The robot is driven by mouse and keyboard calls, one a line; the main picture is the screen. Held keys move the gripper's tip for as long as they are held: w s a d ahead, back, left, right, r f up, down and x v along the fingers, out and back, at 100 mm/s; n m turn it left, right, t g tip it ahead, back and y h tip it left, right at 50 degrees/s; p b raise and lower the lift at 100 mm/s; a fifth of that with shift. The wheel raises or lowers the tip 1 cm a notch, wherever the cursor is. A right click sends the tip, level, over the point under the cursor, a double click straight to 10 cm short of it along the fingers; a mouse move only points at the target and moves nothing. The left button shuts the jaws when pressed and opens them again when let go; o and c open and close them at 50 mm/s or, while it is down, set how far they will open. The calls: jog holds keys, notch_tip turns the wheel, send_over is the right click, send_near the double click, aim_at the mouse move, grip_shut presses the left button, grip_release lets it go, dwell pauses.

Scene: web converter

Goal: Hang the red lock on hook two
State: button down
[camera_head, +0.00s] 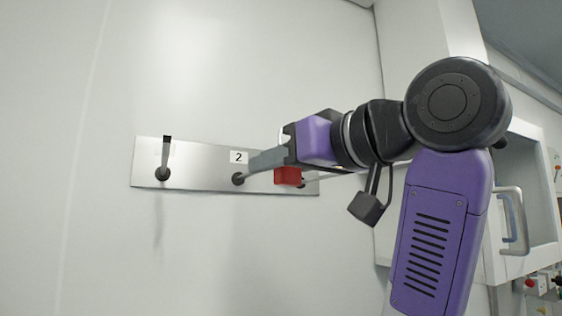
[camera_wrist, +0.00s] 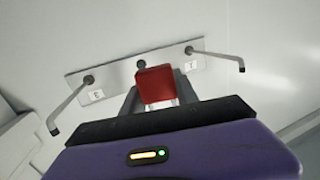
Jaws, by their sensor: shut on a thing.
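The red lock (camera_head: 288,177) is a small red block held at my gripper (camera_head: 266,160), which is shut on it. In the wrist view the lock (camera_wrist: 155,83) sits between the dark fingers, in front of the plate's middle hook (camera_wrist: 141,66). In the head view hook two (camera_head: 238,179), below the label "2" (camera_head: 238,157), lies just left of my fingertips. I cannot tell whether the lock touches the hook. The lock's shackle is not clearly visible.
The metal hook plate (camera_head: 202,168) is fixed to a white wall. Another hook (camera_head: 164,173) stands at its left end. A third hook, by label "3" (camera_wrist: 97,95), is partly behind my gripper in the head view. A cabinet with a handle (camera_head: 515,220) is at right.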

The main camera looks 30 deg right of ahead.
jog(key=w+f, duration=0.3)
jog(key=w, duration=0.5)
jog(key=shift+w, duration=0.15)
dwell(1.0)
jog(key=shift+a+f, duration=0.1)
jog(key=shift+f, duration=0.05)
dwell(0.5)
jog(key=c, duration=0.9)
grip_release()
jog(key=shift+o, duration=0.2)
jog(key=b+v, duration=0.3)
jog(key=v, duration=0.5)
